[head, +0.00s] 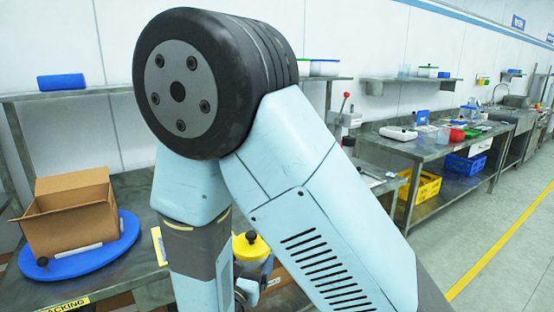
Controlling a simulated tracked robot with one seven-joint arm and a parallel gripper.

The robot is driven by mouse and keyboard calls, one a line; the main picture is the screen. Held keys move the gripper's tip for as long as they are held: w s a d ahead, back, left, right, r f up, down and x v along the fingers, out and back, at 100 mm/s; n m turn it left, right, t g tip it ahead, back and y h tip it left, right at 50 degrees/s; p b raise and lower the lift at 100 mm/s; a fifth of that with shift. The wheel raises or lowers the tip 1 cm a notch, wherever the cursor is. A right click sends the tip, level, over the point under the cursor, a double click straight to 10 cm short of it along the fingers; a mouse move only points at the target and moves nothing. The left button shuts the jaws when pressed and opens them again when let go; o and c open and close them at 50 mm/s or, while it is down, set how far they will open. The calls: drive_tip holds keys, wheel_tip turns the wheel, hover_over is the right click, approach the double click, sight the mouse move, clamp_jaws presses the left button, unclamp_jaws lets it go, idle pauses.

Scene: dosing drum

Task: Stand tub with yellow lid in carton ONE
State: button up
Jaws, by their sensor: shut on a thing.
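The tub with the yellow lid (251,246) shows low in the middle of the head view, lid up with a dark knob; its body is mostly hidden. My gripper (254,276) is only partly seen there, behind my arm, and is shut on the tub. The jaw contact itself is hidden. An open brown carton (70,222) stands upright at the left on a round blue turntable (105,252), its flaps raised. I cannot read any number on it. The tub is apart from this carton, to its right.
The metal bench (140,190) carries the turntable and has a yellow PACKING label at its front edge. A shelf (110,88) with a blue roll (61,82) runs above. My arm blocks the centre. A side bench (420,145) and clear floor lie at right.

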drive_tip(key=w+d+f, duration=0.6)
drive_tip(key=w+f, duration=0.1)
drive_tip(key=w, duration=0.2)
drive_tip(key=w+d+f+n+y, duration=0.1)
drive_tip(key=w+d+f, duration=0.2)
drive_tip(key=d, duration=0.5)
drive_tip(key=w+d+f+n+y, duration=0.1)
drive_tip(key=w+d+f+y, duration=0.1)
drive_tip(key=w+d+f, duration=0.2)
drive_tip(key=w+d+f+y, duration=0.1)
drive_tip(key=w+d+f, duration=0.3)
drive_tip(key=d+f, duration=0.3)
drive_tip(key=d, duration=0.5)
drive_tip(key=shift+d+n+t, duration=0.15)
drive_tip(key=shift+n+t, duration=0.15)
drive_tip(key=shift+n, duration=0.1)
